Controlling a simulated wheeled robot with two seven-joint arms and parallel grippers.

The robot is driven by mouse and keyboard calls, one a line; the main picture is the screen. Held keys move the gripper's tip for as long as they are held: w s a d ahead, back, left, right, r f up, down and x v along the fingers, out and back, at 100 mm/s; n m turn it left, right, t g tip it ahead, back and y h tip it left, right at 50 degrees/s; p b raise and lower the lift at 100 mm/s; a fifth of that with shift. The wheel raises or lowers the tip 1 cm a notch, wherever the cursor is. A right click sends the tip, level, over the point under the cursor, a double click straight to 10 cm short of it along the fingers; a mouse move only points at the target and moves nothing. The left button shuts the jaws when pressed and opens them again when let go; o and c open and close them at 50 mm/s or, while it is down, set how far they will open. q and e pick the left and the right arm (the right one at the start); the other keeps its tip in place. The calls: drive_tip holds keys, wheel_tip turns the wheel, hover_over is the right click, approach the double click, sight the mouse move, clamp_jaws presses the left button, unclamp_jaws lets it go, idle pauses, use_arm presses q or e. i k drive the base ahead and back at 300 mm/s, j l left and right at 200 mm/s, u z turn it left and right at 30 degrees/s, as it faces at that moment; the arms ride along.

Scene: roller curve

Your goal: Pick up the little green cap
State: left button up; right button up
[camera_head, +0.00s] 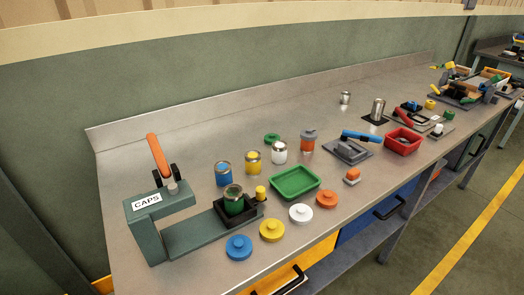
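A small green cap (272,138) lies flat on the grey workbench (215,140), behind the yellow can (253,163) and the white can (279,153). Its near edge is close to the white can in the picture. A green can (234,203) stands in the dark holder of the cap press (150,225). Neither of my grippers is in view.
Blue (239,247), yellow (271,230), white (301,213) and orange (327,198) caps lie along the front edge. A green tray (296,181) sits behind them. The blue can (223,174) and orange can (308,142) flank the others. The bench behind the green cap is clear.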

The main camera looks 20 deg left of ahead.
sight(270, 139)
drive_tip(key=i+l+u, duration=0.1)
drive_tip(key=i+l, duration=0.55)
drive_tip(key=l, duration=0.2)
drive_tip(key=i+l+u, duration=0.15)
drive_tip(key=i+l, duration=0.15)
drive_tip(key=l, duration=0.15)
drive_tip(key=i+l, duration=0.3)
drive_tip(key=l, duration=0.2)
drive_tip(key=u, duration=0.05)
